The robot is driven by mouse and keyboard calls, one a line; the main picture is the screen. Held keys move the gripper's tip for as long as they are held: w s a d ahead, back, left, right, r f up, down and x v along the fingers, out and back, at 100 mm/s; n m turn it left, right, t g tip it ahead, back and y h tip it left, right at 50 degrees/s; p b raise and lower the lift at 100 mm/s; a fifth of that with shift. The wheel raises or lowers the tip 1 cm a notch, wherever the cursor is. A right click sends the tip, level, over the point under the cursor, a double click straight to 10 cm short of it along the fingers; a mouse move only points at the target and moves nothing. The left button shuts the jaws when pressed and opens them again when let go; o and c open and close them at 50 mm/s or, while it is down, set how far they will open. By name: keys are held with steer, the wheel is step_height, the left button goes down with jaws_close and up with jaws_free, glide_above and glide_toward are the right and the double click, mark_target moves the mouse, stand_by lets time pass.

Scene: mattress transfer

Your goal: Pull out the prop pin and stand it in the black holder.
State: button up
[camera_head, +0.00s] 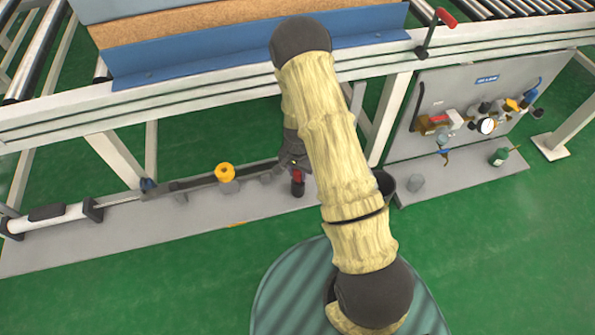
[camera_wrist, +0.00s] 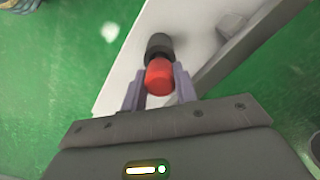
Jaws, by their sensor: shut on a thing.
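The prop pin shows as a red head (camera_wrist: 158,76) between the fingers of my gripper (camera_wrist: 157,86) in the wrist view. My gripper is shut on it. A short black round piece, which looks like the black holder (camera_wrist: 159,44), stands on the grey base plate just beyond the red head. How deep the pin sits in it, or whether they touch, I cannot tell. In the head view the red head (camera_head: 298,175) is above the black piece (camera_head: 298,190), below my dark gripper (camera_head: 294,160). The pin's shaft is hidden.
A grey bar (camera_head: 205,183) with a yellow knob (camera_head: 226,172) lies left of my gripper. A dark cup (camera_head: 385,183) is partly behind my arm. The white conveyor frame (camera_head: 200,107) and a grey gauge panel (camera_head: 465,112) are nearby.

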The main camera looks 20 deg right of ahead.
steer(key=shift+f+b, duration=0.3)
steer(key=shift+f, duration=0.25)
steer(key=o, duration=1.2)
steer(key=shift+c, duration=0.2)
steer(key=shift+r, duration=0.1)
step_height(320, 180, up, 17)
steer(key=p, duration=0.5)
steer(key=shift+r, duration=0.1)
